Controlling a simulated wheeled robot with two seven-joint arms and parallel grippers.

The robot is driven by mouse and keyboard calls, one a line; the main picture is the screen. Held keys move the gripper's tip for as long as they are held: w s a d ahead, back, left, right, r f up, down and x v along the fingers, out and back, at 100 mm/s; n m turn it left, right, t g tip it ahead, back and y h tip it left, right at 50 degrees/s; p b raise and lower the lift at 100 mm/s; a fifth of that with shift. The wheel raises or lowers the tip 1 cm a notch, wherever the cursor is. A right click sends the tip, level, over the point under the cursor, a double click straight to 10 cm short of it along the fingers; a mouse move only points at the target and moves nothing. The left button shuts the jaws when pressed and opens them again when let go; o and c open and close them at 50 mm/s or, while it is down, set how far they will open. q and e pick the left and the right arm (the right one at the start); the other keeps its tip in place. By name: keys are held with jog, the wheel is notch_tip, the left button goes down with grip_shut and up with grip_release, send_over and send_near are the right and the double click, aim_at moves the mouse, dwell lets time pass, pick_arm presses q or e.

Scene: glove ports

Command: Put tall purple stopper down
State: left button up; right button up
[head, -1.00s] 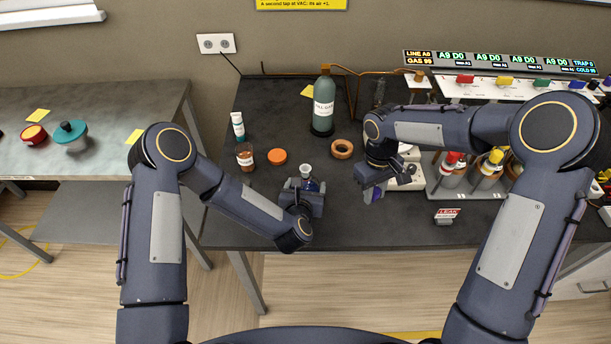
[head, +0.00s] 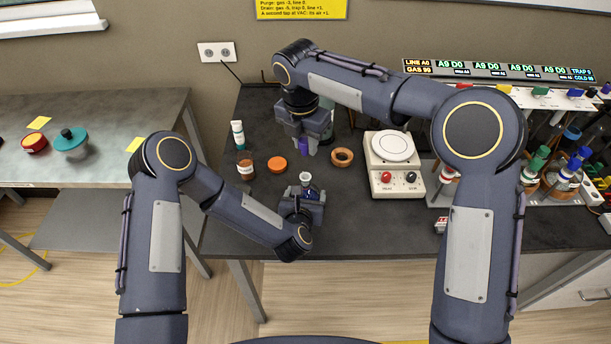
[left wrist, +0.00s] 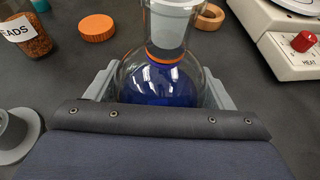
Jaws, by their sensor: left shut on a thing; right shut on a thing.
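The tall purple stopper (head: 304,153) shows below my right gripper (head: 305,145), which is shut on it. It is at the back of the dark bench, between an orange cap and a cork ring. My arm hides part of it, and I cannot tell whether it touches the bench top. My left gripper (head: 304,198) is shut on a glass flask (head: 305,180) with blue liquid, nearer the front edge. In the left wrist view the flask (left wrist: 165,80) stands upright between the fingers, with an orange ring at its neck.
The orange cap (head: 279,164) and a labelled brown jar (head: 245,165) are to the left. The cork ring (head: 342,157) and a white hotplate (head: 394,165) are to the right. The green gas bottle is mostly hidden behind my right gripper. Bare bench lies between flask and hotplate.

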notch_tip(320, 180, down, 9)
jog(key=shift+r, duration=0.15)
dwell(0.4)
